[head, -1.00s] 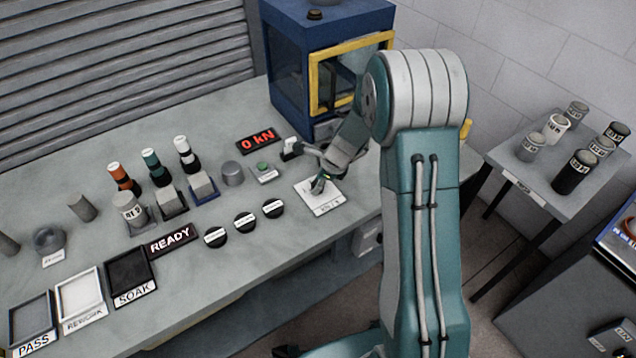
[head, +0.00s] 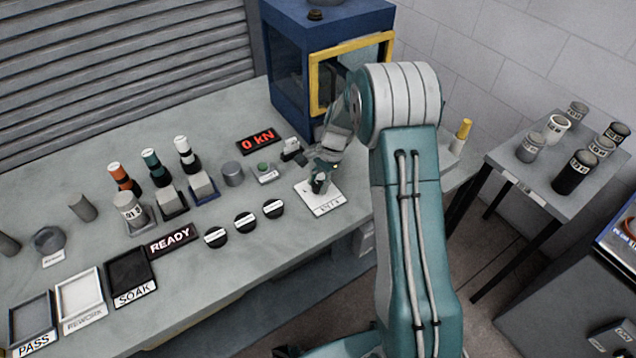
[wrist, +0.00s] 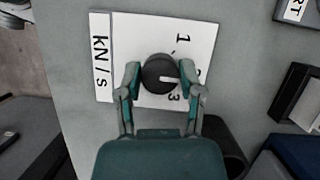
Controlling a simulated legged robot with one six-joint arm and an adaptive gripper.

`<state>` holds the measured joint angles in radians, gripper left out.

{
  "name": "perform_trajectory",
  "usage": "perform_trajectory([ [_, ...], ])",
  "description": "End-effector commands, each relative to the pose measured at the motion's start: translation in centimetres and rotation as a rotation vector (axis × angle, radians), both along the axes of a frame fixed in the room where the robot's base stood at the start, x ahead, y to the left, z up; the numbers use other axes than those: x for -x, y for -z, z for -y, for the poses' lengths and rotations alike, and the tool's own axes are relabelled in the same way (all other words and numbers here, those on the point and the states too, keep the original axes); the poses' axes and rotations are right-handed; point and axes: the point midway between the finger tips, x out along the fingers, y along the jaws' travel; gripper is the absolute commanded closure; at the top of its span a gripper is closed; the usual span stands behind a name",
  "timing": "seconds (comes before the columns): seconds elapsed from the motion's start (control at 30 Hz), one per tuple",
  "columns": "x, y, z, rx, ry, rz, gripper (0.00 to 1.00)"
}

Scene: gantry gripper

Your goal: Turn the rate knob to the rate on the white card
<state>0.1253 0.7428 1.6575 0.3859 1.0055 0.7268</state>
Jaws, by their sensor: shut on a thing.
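The rate knob (wrist: 158,73) is dark and round with a white pointer line. It sits on a white plate (wrist: 135,35) marked kN/s; the plate also shows in the head view (head: 324,208) near the bench's right end. My gripper (wrist: 161,79) is shut on the knob, one finger on each side of it. The pointer faces right in the wrist view, slightly down, toward the partly hidden scale between the 1 and the 3. I cannot pick out the white card with the rate or read a rate from it.
A blue machine with a yellow-framed window (head: 312,80) stands behind the plate. A red 0 kN display (head: 262,141), a green button box (head: 264,172) and several black discs (head: 245,223) lie to the left. A side table (head: 500,172) holding several cylinders stands at right.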

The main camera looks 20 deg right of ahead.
Motion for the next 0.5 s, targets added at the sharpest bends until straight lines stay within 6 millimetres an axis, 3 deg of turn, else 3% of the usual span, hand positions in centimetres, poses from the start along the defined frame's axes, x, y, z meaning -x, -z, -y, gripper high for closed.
perform_trajectory([
  [0.5, -0.33, 0.08, -0.13, 0.003, -0.491, 0.007, 0.99],
])
